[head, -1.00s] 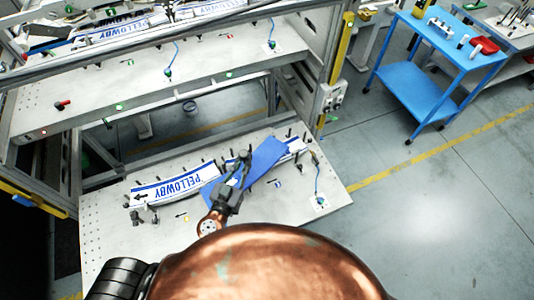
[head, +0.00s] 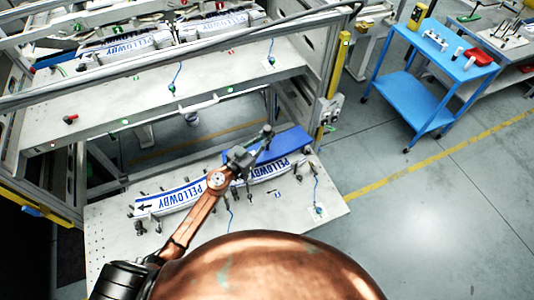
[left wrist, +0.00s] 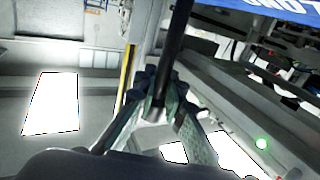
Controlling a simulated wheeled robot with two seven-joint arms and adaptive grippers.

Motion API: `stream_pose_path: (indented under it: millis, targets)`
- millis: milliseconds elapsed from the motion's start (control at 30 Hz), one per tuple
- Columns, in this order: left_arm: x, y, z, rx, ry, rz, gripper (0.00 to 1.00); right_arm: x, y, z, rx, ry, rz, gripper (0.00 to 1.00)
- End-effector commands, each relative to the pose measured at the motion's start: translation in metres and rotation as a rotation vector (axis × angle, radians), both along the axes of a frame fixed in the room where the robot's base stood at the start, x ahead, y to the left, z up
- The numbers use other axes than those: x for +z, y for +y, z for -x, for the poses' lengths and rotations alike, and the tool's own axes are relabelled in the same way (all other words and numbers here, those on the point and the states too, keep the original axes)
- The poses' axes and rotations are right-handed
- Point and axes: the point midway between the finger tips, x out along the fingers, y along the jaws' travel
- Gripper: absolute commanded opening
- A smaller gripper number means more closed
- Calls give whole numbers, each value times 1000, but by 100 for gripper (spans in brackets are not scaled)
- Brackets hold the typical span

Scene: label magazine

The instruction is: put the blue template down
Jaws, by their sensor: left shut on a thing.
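The blue template (head: 290,145) is a flat blue piece at the back right of the lower work plate in the head view. My left gripper (head: 256,144) is at its left end, shut on a dark part that appears to belong to it. In the left wrist view the fingers (left wrist: 160,108) close around a dark rod, and a blue panel (left wrist: 285,8) with white lettering shows at the top right. I cannot tell whether the template touches the plate. My right gripper is in neither view.
The lower work plate (head: 110,240) carries white-and-blue PELLOWBY labels (head: 172,200) among several upright pins. A metal frame with an upper shelf (head: 130,105) stands behind. A blue cart (head: 415,95) stands at the right.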

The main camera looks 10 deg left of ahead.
Motion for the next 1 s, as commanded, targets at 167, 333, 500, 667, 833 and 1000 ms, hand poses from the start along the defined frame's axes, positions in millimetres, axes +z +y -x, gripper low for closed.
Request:
stream_pose_path:
  millis: [167, 333, 500, 667, 833, 1000]
  targets:
    - [-34, 0, 0, 2, 1, 3, 0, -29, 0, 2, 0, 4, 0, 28]
    - [-42, 0, 0, 1, -2, 1, 0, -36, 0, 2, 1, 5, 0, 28]
    - [-62, 0, 0, 1, -1, 3, 0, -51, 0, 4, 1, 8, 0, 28]
    - [-76, 0, 0, 1, -2, 1, 0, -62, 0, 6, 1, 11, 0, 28]
    - [-73, 0, 0, 0, -4, 0, 0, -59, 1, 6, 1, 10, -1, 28]
    - [-76, 0, 0, 0, -2, 0, 0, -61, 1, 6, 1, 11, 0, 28]
